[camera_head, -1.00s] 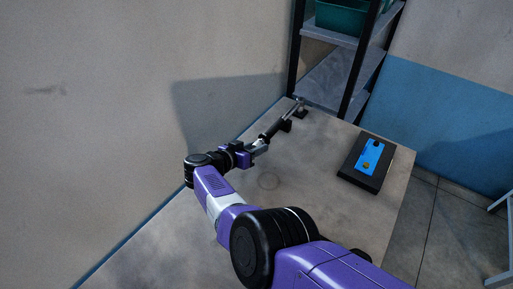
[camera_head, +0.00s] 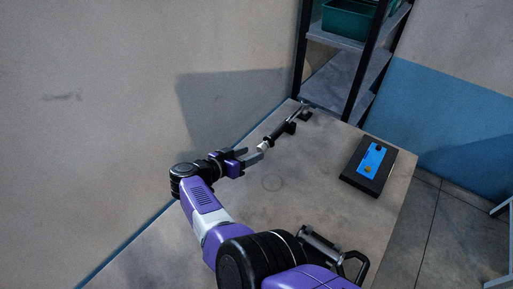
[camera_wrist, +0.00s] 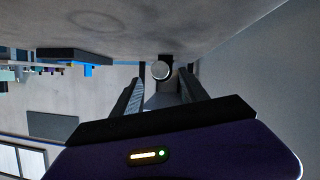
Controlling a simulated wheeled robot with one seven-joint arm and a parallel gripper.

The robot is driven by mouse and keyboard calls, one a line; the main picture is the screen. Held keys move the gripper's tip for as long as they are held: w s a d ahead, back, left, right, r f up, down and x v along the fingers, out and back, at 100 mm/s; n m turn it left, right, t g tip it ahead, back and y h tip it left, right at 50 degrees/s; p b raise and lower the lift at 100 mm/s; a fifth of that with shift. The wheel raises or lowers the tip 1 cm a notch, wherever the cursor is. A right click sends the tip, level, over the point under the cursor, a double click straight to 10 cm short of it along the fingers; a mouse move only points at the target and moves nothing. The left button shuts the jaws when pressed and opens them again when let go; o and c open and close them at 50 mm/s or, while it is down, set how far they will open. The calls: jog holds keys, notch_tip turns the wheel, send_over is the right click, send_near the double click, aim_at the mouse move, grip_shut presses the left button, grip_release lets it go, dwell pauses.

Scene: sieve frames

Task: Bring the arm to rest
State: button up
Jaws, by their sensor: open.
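My arm reaches over the table (camera_head: 325,200) from the lower right, with its elbow bent beside the wall. My gripper (camera_head: 253,154) is open and empty, low over the table's left side. A dark rod-shaped tool (camera_head: 284,131) with a pale near end lies beyond the fingertips, seemingly on small black supports. In the wrist view the tool's round grey end (camera_wrist: 161,70) shows between and beyond the two fingers (camera_wrist: 161,82), with a gap around it. The rest of the tool is hidden behind that end.
A black box with a blue panel (camera_head: 371,163) sits on the table's right side. A shelf rack (camera_head: 345,80) with a green bin (camera_head: 350,18) stands behind. The wall (camera_head: 100,120) is close on the left. A grey and black looped piece (camera_head: 345,258) shows beside my arm, unclear what.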

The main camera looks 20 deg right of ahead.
jog(key=shift+s+a+r, duration=0.2)
jog(key=shift+s+a, duration=0.15)
jog(key=shift+a, duration=0.2)
